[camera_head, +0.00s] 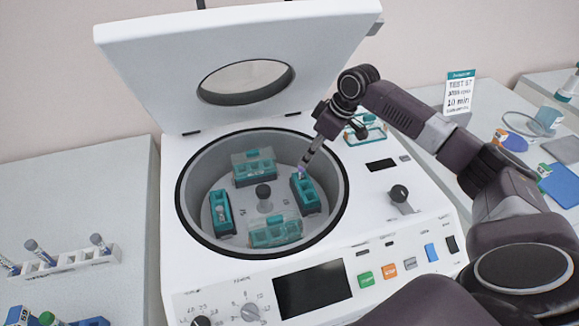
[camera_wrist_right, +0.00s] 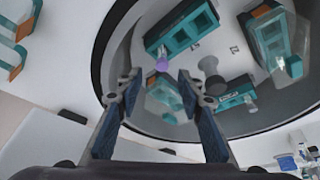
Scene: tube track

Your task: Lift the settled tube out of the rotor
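The white centrifuge (camera_head: 400,232) stands with its lid (camera_head: 150,62) raised. Inside its round bowl is the rotor, with a dark central knob (camera_head: 263,191) and several teal buckets. A purple-capped tube (camera_head: 301,172) shows at the far end of the right bucket (camera_head: 309,198); most of its body is hidden. My right gripper (camera_head: 304,163) reaches down into the bowl just above that cap. In the right wrist view its fingers (camera_wrist_right: 157,82) are apart, with the purple cap (camera_wrist_right: 162,65) showing between and beyond them. Contact cannot be made out. My left gripper is not in view.
Another tube shows in the left bucket (camera_head: 221,212). The front and back buckets carry clear covers. A white rack (camera_head: 70,262) with several tubes stands on the left bench. A sign (camera_head: 459,92), a blue mat (camera_head: 562,186) and other items are on the right bench. The bowl rim surrounds my gripper.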

